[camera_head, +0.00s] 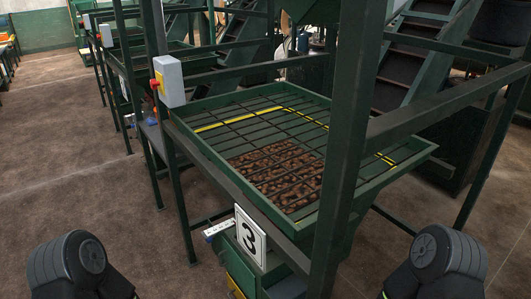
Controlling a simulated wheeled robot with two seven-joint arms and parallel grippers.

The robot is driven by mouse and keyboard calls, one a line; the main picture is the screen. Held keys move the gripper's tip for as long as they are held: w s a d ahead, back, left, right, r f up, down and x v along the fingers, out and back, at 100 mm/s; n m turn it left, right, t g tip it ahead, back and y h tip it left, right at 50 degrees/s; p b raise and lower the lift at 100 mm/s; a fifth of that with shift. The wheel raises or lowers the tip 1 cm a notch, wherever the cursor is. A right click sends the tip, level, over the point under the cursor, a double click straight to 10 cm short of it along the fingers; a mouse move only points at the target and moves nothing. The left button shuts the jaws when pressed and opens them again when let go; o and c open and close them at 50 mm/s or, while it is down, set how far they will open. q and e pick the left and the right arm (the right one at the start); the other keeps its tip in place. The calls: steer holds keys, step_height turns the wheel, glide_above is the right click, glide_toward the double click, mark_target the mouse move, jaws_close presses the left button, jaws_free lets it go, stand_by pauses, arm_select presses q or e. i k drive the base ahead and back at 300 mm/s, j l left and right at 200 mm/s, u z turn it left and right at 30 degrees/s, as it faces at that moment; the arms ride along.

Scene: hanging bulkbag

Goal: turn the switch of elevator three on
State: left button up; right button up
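A grey switch box (169,80) is fixed to a green post of the near station, left of centre. A small red-orange knob on a yellow plate (158,82) sits on its left face; its on or off position is too small to tell. A white sign with a black 3 (250,236) hangs on the front of the same station, below its grated hopper (270,150). Black parts of my two arms show in the bottom left and bottom right corners, well apart from the switch box. Both grippers are out of the picture.
Brown nuts or beans (275,175) lie under the hopper's grate. A green upright post (343,150) stands close in front, right of the sign. A small white box (218,228) projects left of the sign. Similar stations stand behind at left. Brown floor (70,180) is clear at left.

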mark_target(154, 84)
steer(key=i+j+z, duration=0.15)
steer(key=j+z, duration=0.3)
steer(key=j, duration=0.9)
steer(key=j+z, duration=0.45)
steer(key=j, duration=0.85)
steer(key=j+z, duration=0.25)
steer(key=j, duration=0.8)
